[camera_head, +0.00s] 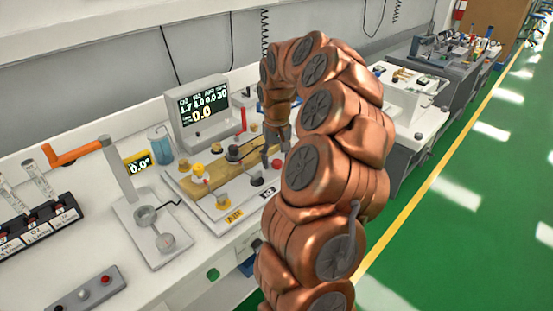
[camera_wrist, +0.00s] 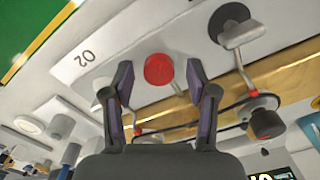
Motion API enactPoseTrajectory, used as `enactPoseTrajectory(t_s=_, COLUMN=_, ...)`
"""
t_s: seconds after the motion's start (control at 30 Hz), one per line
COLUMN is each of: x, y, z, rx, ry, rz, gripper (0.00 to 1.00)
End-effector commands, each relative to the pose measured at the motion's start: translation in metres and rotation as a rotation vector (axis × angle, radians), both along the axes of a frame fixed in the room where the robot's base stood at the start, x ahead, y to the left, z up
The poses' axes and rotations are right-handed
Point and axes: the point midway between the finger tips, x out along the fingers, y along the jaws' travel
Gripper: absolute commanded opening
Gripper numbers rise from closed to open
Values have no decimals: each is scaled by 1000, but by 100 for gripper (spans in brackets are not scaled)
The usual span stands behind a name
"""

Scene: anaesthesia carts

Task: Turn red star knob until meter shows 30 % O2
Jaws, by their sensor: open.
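A round red knob (camera_wrist: 158,69) shows in the wrist view on a pale panel, beside a label reading O2 upside down. My gripper (camera_wrist: 158,80) is open, with one dark finger on each side of the knob; I cannot tell whether either touches it. In the head view my gripper (camera_head: 278,152) points down over the right part of the panel, and the knob is mostly hidden there. The meter (camera_head: 201,107) stands at the back with a lit screen; its upper row seems to read 1.7, 4.0, 0.0, 30, with a large 0.0 below.
Other knobs and levers stand close by, including a yellow knob (camera_head: 198,169) and a black-based lever (camera_wrist: 238,32). A wooden strip (camera_head: 215,175) crosses the panel. A stand with an orange handle (camera_head: 78,153) is at the left. Green floor is open at the right.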

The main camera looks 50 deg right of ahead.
Motion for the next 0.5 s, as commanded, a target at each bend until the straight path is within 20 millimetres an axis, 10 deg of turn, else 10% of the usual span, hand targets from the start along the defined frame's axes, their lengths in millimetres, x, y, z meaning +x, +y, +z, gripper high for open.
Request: enactPoseTrajectory(t_s=0.5, x=1, y=-1, z=45, rx=-2, ry=-4, rz=-2, gripper=58)
